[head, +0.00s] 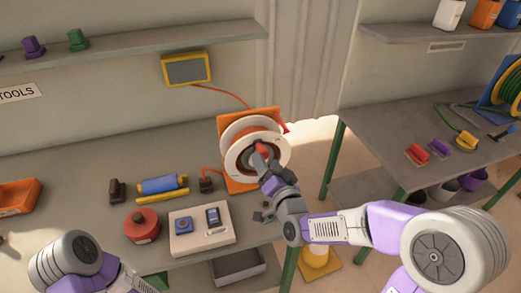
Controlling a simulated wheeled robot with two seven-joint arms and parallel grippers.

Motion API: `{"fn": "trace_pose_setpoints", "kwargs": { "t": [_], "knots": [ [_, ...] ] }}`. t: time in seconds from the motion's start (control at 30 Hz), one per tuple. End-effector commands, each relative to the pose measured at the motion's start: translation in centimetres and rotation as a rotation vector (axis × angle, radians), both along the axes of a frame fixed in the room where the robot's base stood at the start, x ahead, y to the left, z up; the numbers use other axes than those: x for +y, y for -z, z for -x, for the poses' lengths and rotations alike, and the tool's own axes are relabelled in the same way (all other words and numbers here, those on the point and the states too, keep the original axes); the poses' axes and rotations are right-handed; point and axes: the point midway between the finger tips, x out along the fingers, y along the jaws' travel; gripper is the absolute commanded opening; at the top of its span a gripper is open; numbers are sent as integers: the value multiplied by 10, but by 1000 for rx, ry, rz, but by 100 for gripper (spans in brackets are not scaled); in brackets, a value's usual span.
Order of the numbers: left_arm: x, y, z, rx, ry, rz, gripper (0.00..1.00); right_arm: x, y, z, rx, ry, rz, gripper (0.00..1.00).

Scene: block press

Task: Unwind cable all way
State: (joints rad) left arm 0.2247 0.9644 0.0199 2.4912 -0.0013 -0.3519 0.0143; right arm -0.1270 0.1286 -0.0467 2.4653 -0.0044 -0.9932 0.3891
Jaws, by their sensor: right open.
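The cable reel (240,160), white with an orange stand, stands on the workbench in the middle of the head view. A small red part, perhaps its crank knob, shows at the hub. My right gripper (263,160) is right in front of the hub, with its fingers open around or beside the red part; I cannot tell which, or if they touch. A red cable (222,91) runs from a yellow-framed panel (187,69) on the wall down to the reel. Another bit of cable ends at a dark plug (206,185). My left arm shows at lower left; its gripper is out of view.
Left of the reel lie a blue roller (163,184), a red canister (142,225) and a white box (202,229). An orange tray (15,197) sits at far left. A gap separates this bench from the right table (400,150).

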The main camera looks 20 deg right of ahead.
Motion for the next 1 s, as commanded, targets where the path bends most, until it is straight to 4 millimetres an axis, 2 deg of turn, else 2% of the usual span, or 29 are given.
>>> {"fn": "trace_pose_setpoints", "kwargs": {
  "t": [0.1, 0.3, 0.67, 1.0],
  "knots": [
    [0, 0, 0, 0, 0, 0, 43, 2, 1, -20, 1, -1, 0, 65],
    [0, 0, 0, -1, 0, 0, 43, 4, 0, -42, 1, -1, 0, 65],
    [0, 0, 0, -1, 0, 0, 43, 5, 0, -48, 1, -1, 0, 65],
    [0, 0, 0, -1, 0, 0, 43, 4, 0, -48, 1, -1, 0, 14]
  ]
}}
